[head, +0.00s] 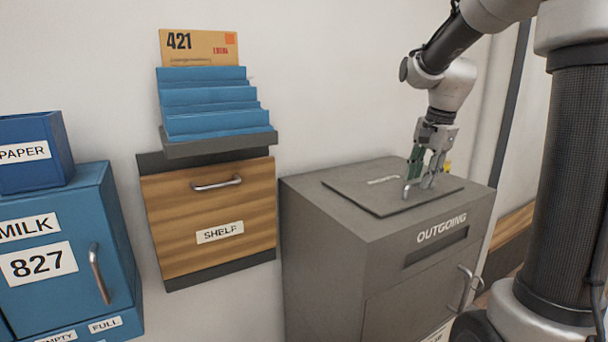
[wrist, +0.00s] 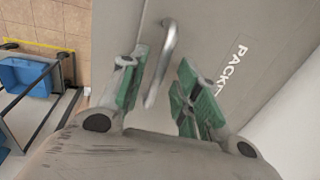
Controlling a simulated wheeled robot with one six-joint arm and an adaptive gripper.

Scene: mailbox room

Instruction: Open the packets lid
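The packets lid (head: 368,193) is a flat grey panel lying closed on top of the grey outgoing box (head: 335,240). In the wrist view the lid (wrist: 205,40) carries part of a "PACK..." label and a curved metal handle (wrist: 161,62). In the head view the handle (head: 406,188) is at the lid's front part, beside the fingertips. My gripper (head: 424,183) points down just over the lid. In the wrist view its green-padded fingers (wrist: 163,95) are apart, with the handle between them, nearer the left finger. Whether a finger touches the handle cannot be told.
The box front has an OUTGOING slot (head: 437,246) and a door handle (head: 466,288). A wooden SHELF drawer (head: 208,205) with a blue stepped rack (head: 207,100) is on the wall. A blue MILK box (head: 60,245) stands at left.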

